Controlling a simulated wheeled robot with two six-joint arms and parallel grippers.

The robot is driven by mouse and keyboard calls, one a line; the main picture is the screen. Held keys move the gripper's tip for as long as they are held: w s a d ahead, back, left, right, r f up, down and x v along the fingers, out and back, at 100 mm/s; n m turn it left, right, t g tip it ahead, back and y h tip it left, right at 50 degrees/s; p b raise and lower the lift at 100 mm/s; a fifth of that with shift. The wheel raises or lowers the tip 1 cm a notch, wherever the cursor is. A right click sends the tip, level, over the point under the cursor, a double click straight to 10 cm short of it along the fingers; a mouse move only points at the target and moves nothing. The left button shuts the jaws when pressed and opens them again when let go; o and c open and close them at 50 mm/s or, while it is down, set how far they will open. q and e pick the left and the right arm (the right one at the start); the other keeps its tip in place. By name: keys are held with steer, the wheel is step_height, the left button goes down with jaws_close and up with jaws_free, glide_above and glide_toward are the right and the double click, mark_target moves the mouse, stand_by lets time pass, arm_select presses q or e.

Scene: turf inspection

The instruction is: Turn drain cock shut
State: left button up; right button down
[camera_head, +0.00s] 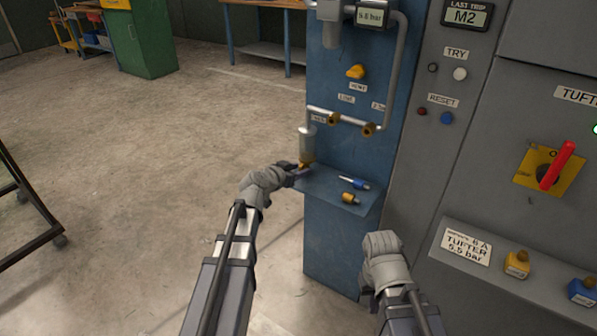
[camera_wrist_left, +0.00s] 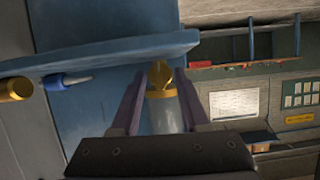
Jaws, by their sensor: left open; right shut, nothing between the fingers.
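The brass drain cock (camera_head: 306,163) sits at the bottom of a clear-grey filter bowl (camera_head: 307,143) on the blue panel. In the left wrist view, which looks upside down, the cock (camera_wrist_left: 160,74) shows its flat tab above the bowl (camera_wrist_left: 163,112). My left gripper (camera_head: 298,169) is open at the cock, with one finger on either side of it in the wrist view (camera_wrist_left: 160,80). I cannot tell whether a finger touches it. My right gripper (camera_head: 382,240) is shut and empty, low in front of the panel; its fingertips are mostly hidden.
A small blue shelf (camera_head: 325,186) juts out just below the cock, bearing a blue-handled tool (camera_head: 354,183) and a brass fitting (camera_head: 349,198). Pipes (camera_head: 399,70) and a yellow knob (camera_head: 355,71) are above. A grey cabinet with a red lever (camera_head: 557,165) stands right. Floor at left is open.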

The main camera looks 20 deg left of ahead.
arm_select(q)
jaws_close()
